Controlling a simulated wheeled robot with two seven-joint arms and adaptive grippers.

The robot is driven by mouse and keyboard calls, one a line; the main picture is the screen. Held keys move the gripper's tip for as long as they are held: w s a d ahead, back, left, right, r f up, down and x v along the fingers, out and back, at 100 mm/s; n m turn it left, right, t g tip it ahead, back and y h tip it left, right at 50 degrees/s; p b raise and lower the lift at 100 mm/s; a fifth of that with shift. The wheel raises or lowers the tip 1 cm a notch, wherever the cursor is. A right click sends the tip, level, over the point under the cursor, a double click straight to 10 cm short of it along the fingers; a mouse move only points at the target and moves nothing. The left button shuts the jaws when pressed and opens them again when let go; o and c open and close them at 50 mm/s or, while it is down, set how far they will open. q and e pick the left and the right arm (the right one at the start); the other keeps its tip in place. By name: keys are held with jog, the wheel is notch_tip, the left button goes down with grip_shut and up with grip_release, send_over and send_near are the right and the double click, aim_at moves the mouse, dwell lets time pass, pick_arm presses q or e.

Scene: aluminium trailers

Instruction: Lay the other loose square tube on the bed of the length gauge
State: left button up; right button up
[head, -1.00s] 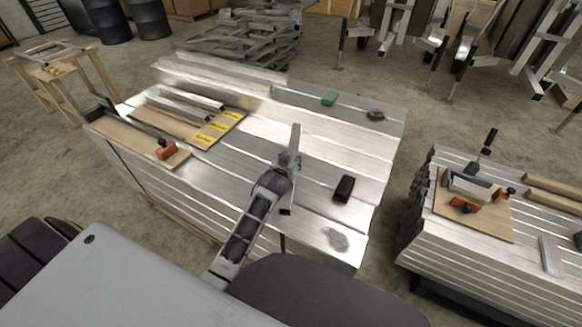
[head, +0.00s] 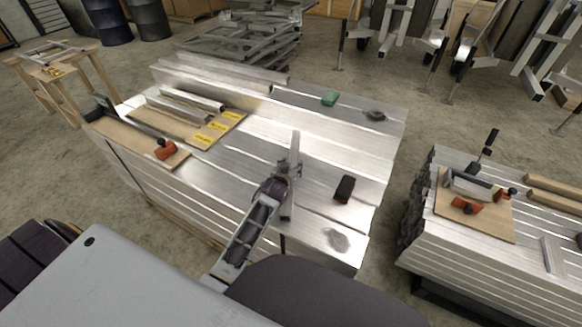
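My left gripper (head: 288,172) is over the middle of the near metal table, around the middle of a grey square tube (head: 295,146). It appears shut on the tube, though the fingertips are small and partly hidden. The tube sticks out on both sides of the gripper; whether it touches the table is unclear. The length gauge appears to be the long wooden board (head: 118,132) at the table's left edge, with a dark rail and a red-orange clamp (head: 166,150). More square tubes (head: 190,99) lie beside it on a yellow-labelled board (head: 222,127). My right gripper is out of view.
A black and red block (head: 344,188) lies right of the gripper. A green block (head: 330,98) and a dark coiled item (head: 375,115) lie at the table's far right. A second stack (head: 470,250) with a clamp fixture stands across a gap.

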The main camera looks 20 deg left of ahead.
pick_arm(q)
jog(key=shift+o, duration=0.9)
jog(key=shift+r, duration=0.2)
